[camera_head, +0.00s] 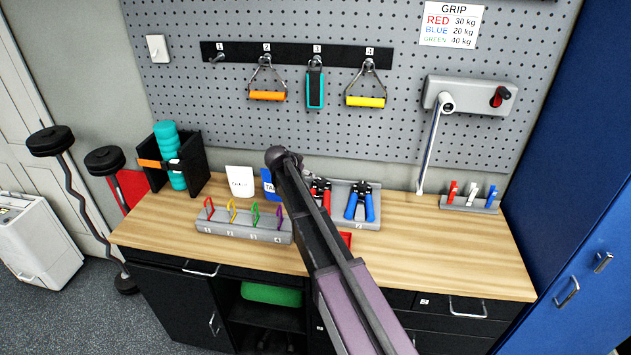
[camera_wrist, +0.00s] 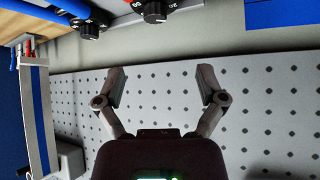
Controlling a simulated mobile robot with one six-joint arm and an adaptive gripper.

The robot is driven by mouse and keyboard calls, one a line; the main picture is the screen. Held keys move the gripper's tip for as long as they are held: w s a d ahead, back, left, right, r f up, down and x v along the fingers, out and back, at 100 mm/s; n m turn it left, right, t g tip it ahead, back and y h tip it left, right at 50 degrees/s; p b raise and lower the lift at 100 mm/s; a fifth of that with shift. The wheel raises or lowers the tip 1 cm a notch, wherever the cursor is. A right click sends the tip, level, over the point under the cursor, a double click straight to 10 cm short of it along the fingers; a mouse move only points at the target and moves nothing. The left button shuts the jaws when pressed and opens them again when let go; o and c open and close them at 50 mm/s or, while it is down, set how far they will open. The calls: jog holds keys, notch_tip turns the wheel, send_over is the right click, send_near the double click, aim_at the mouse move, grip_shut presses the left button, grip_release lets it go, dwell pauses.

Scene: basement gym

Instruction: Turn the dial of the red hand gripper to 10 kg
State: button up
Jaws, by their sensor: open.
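The red hand gripper (camera_head: 326,187) stands on a grey holder (camera_head: 366,226) on the wooden bench, left of the blue hand gripper (camera_head: 369,207). My arm covers part of it in the head view. In the wrist view, a black dial (camera_wrist: 153,12) with red beside it and white numbers around it shows at the top edge, partly cut off. Its setting cannot be read. Another black dial (camera_wrist: 88,30) is to its left, by a blue handle (camera_wrist: 70,7). My gripper (camera_wrist: 163,86) is open and empty, apart from both dials; its fingers show against the pegboard.
A tray with colored loops (camera_head: 243,228) is left of my arm. A crank device (camera_head: 471,96) hangs on the pegboard, its bar reaching down to the bench. A small rack (camera_head: 470,204) stands right. A wall sign (camera_head: 451,25) lists RED 30, BLUE 20, GREEN 40 kg.

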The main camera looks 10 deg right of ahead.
aim_at(320, 180)
jog(key=shift+d, duration=0.3)
jog(key=shift+d+f, duration=0.1)
jog(key=b+x, duration=0.9)
jog(key=x, duration=0.4)
jog(key=shift+w+d+f+b, duration=0.2)
jog(key=shift+w+d+b, duration=0.05)
jog(key=shift+b, duration=0.15)
jog(key=c, duration=1.1)
